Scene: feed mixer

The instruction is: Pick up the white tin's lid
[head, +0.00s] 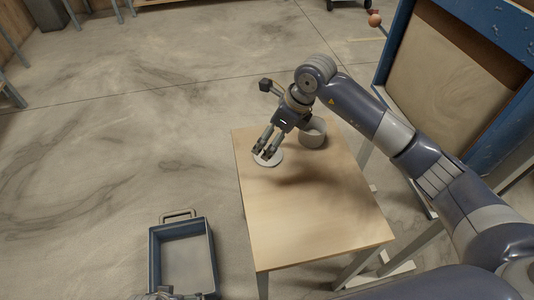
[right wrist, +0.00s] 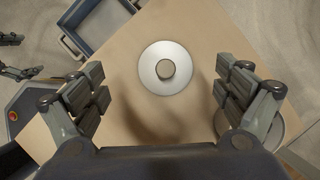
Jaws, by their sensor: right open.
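The white tin's lid (head: 268,159) is a flat pale disc lying on the wooden table near its far left edge. In the right wrist view the lid (right wrist: 152,70) shows whole, with a round knob (right wrist: 166,69) at its middle. My right gripper (head: 265,152) is open and empty over the lid, its fingers apart on either side in the wrist view. The white tin (head: 313,137) stands upright on the table, right of the lid. In the wrist view it is partly hidden behind the right finger. Parts of my left gripper (head: 166,295) show at the bottom edge.
The wooden table (head: 310,215) is bare towards its near side. A blue-grey tray (head: 183,262) with a handle is left of the table, lower down. A blue-framed machine (head: 400,45) stands at the back right. The concrete floor at left is mostly open.

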